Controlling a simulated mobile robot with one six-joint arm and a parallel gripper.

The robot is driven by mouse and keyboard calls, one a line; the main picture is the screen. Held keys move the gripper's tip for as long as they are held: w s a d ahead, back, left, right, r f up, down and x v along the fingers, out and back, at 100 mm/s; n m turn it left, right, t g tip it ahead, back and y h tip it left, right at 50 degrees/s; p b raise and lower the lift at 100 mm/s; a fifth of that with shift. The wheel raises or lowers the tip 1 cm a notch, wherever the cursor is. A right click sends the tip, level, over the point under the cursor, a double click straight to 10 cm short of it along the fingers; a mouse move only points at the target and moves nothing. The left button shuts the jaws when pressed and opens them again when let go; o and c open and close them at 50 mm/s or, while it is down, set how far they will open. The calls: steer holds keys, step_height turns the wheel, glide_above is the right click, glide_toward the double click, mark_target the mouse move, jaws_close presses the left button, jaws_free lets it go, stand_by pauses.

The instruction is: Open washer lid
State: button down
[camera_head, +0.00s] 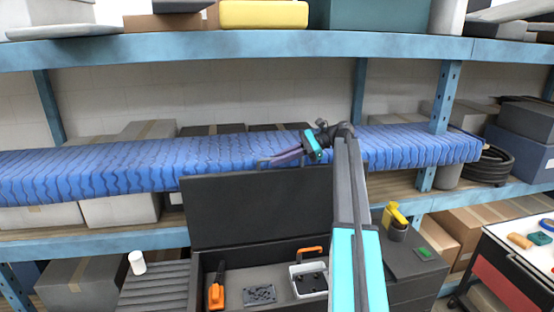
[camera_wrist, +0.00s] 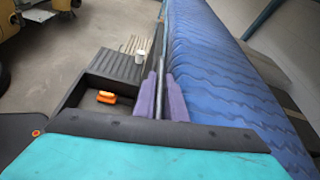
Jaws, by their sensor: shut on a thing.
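The washer is a dark box (camera_head: 197,283) with an open top at the bottom centre of the head view; its inside also shows in the wrist view (camera_wrist: 110,82). Its dark flat lid (camera_head: 255,212) stands about upright along the back edge. My gripper (camera_head: 280,158) is at the lid's top edge. My arm covers the lid's right end in the head view.
A long blue wavy-patterned roll (camera_head: 90,166) lies on the shelf right behind the lid. Inside the box are an orange-handled tool (camera_head: 216,292) and a pale tray (camera_head: 309,280). A white cup (camera_head: 137,262) stands left on a ribbed surface, a yellow item (camera_head: 394,215) right.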

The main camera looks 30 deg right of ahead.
steer(key=c, duration=1.8)
jaws_free()
steer(key=shift+d+f, duration=0.2)
steer(key=shift+a+r, duration=0.1)
steer(key=shift+s+d+r+b, duration=0.1)
steer(key=shift+d+b, duration=0.2)
steer(key=shift+d, duration=0.15)
steer(key=b+v, duration=0.2)
steer(key=v, duration=0.3)
steer(key=shift+b+v, duration=0.35)
steer(key=shift+v, duration=0.4)
steer(key=shift+s, duration=0.1)
steer(key=shift+a, duration=0.1)
